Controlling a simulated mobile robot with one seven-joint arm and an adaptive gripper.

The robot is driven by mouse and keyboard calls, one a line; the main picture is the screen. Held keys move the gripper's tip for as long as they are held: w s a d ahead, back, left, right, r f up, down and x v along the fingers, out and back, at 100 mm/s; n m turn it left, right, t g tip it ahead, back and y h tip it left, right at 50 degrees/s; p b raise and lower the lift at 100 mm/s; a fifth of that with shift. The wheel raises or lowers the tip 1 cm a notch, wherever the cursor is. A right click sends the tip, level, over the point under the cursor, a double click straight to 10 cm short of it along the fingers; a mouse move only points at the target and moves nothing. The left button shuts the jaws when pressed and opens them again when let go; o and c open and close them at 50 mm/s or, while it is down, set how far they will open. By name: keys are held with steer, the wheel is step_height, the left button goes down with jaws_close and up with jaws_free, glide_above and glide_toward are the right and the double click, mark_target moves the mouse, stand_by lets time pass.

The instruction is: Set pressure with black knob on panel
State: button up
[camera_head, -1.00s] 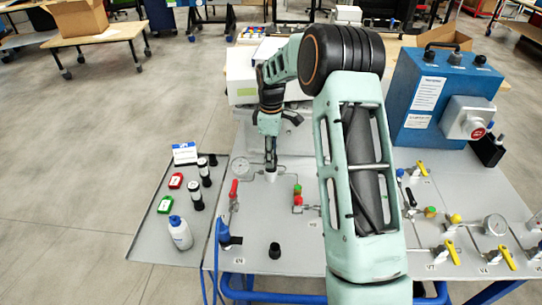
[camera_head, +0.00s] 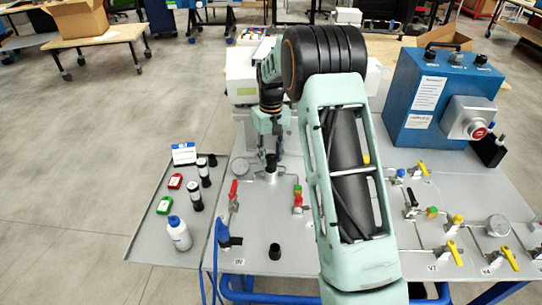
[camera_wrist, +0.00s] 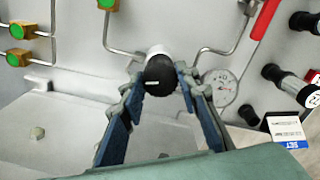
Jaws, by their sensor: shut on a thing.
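The black knob (camera_wrist: 158,76) has a white mark on its face and sits on the end of a pale cylindrical body joined to metal tubing on the panel (camera_head: 320,262). My gripper (camera_wrist: 161,78) has one finger on each side of the knob and is shut on it. In the head view the knob (camera_head: 270,161) shows between the fingers of my gripper (camera_head: 271,152), near the panel's back left. A round pressure gauge (camera_wrist: 221,86) is right beside it in the wrist view; its needle is too small to read.
A red lever (camera_head: 233,190) stands left of the knob, and green and red fittings (camera_head: 297,198) stand right. Another black knob (camera_head: 275,251) is near the front edge. A side tray (camera_head: 150,245) holds a bottle (camera_head: 179,233) and black cylinders. A blue box (camera_head: 440,100) stands at right.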

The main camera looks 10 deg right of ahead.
mark_target(271, 157)
steer(key=m, duration=1.3)
steer(key=shift+p, duration=0.3)
steer(key=shift+m, duration=0.4)
steer(key=o, duration=1.2)
steer(key=shift+c, duration=0.2)
steer(key=shift+r, duration=0.1)
step_height(271, 157, up, 12)
